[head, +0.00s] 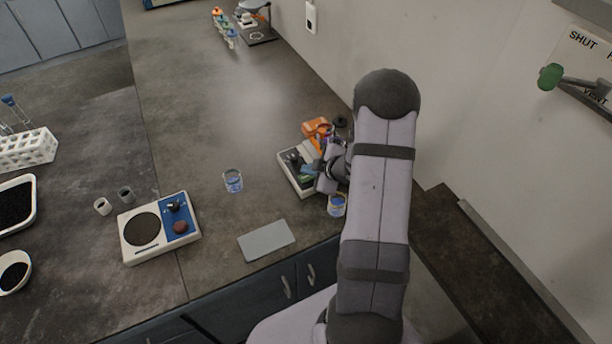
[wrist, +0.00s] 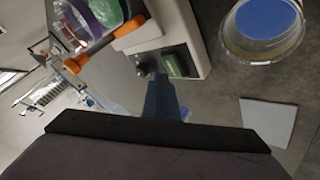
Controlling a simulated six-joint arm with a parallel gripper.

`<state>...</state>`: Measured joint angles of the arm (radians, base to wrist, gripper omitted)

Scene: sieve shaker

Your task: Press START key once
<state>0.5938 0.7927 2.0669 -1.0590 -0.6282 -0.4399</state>
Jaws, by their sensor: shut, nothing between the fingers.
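The sieve shaker's white base (head: 289,177) stands right of the bench middle, partly hidden by my arm. It also shows in the wrist view (wrist: 196,32), with a dark panel holding a green key (wrist: 177,66) and a dark knob (wrist: 143,66). No lettering is readable, so I cannot confirm which key is START. My gripper (head: 324,180) is shut and empty at the shaker's front. In the wrist view its fingertips (wrist: 161,82) point at the panel, close to the green key and the knob; I cannot tell whether they touch.
Orange clamp parts (wrist: 140,33) rise at the shaker's far side.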

